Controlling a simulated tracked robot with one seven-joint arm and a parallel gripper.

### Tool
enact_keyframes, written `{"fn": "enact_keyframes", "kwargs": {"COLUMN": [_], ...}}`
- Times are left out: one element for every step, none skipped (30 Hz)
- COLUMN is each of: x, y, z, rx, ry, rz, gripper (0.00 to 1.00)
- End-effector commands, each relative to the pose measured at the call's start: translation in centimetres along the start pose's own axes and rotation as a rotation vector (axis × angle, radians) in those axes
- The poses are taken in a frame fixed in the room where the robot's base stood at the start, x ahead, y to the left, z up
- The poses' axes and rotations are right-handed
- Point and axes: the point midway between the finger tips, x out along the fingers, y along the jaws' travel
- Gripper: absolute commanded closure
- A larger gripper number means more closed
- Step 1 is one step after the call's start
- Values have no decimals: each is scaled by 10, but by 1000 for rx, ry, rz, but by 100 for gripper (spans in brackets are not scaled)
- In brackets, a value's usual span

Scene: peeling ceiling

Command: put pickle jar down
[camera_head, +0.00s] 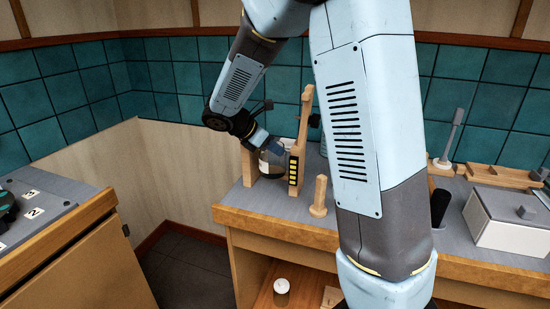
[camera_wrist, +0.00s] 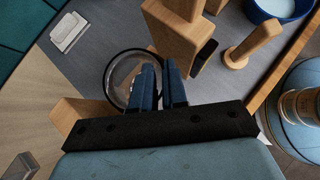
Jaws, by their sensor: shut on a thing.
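The pickle jar (camera_wrist: 119,72) shows in the wrist view as a round, clear-rimmed vessel seen from above, over the grey counter top. My gripper (camera_wrist: 160,82) is shut on it, with its two dark blue fingers close together at the rim's right side. In the head view the jar (camera_head: 270,166) is a pale and dark shape at the counter's left end, partly hidden by a wooden upright. My gripper (camera_head: 275,147) reaches down to it from the upper left. I cannot tell whether the jar's base touches the counter.
A tall wooden upright (camera_head: 303,120) with a yellow-marked front stands right beside the jar. A wooden peg (camera_head: 319,196) stands nearer the counter's front edge. A white box (camera_head: 507,220) is at far right. In the wrist view, a blue bowl (camera_wrist: 283,10) lies beyond the peg.

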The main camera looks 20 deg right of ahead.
Motion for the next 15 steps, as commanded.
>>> {"fn": "enact_keyframes", "kwargs": {"x": [4,6,10,13,16,18,20,21,21,21,21,21,21,21,21], "y": [0,0,0,0,0,0,0,0,0,0,0,0,0,0,0], "z": [-4,-7,-11,-14,-17,-20,-21,-22,-23,-23,-22,-22,-22,-22,-22], "rx": [-1,-2,-3,-3,-3,-3,-2,-1,0,0,0,0,0,0,0], "ry": [-1,-1,-2,-1,-1,-1,-1,-1,-1,-1,-1,-1,-1,-1,-1], "rz": [-1,-2,-2,-1,-1,-2,-1,-1,-1,0,0,0,0,0,0], "gripper": [100,100,100,100,100,100,100,100,100,100,100,100,100,100,100]}}
